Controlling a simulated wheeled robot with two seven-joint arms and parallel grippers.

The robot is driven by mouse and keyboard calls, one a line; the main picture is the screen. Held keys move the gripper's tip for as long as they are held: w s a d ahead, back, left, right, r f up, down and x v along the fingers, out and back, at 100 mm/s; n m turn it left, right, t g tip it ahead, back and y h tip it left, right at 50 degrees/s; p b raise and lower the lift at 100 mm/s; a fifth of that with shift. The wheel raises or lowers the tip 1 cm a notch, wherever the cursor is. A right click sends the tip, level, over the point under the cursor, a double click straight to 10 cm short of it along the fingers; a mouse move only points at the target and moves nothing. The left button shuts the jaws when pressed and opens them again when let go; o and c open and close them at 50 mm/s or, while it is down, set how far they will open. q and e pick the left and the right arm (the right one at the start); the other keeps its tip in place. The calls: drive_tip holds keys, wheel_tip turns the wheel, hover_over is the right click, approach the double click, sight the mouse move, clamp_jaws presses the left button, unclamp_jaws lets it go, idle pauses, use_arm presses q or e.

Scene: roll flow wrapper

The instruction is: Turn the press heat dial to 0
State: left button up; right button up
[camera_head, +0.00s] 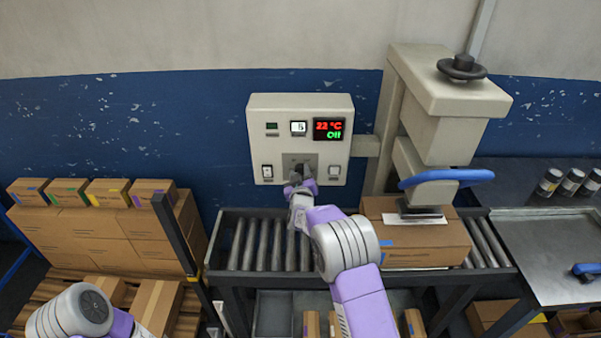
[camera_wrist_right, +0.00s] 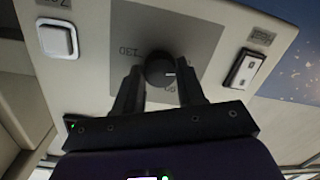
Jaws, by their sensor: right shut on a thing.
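The heat dial (camera_wrist_right: 160,69) is a round black knob with a white mark, on a grey plate in the right wrist view. A "130" label shows at its upper left, and another small label partly shows below it. My right gripper (camera_wrist_right: 160,88) has its two dark fingers shut on the dial from both sides. In the head view my right gripper (camera_head: 300,183) reaches the lower middle of the cream control box (camera_head: 300,103) and hides most of the dial. The display (camera_head: 329,129) shows a red "22 °C" and a green "Off". My left gripper is out of view.
White switches (camera_head: 267,172) and (camera_head: 335,171) flank the dial on the box. The press (camera_head: 440,90) with a blue handle (camera_head: 446,178) stands to the right over a carton (camera_head: 415,247) on the roller conveyor (camera_head: 262,245). Stacked cartons (camera_head: 95,225) stand at left.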

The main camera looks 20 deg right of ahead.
idle(0.3)
drive_tip(key=o, duration=1.1)
drive_tip(key=shift+c, duration=0.2)
drive_tip(key=shift+s, duration=0.1)
drive_tip(key=v, duration=0.7)
drive_tip(key=shift+s+p, duration=0.15)
drive_tip(key=shift+p, duration=0.2)
drive_tip(key=shift+a, duration=0.1)
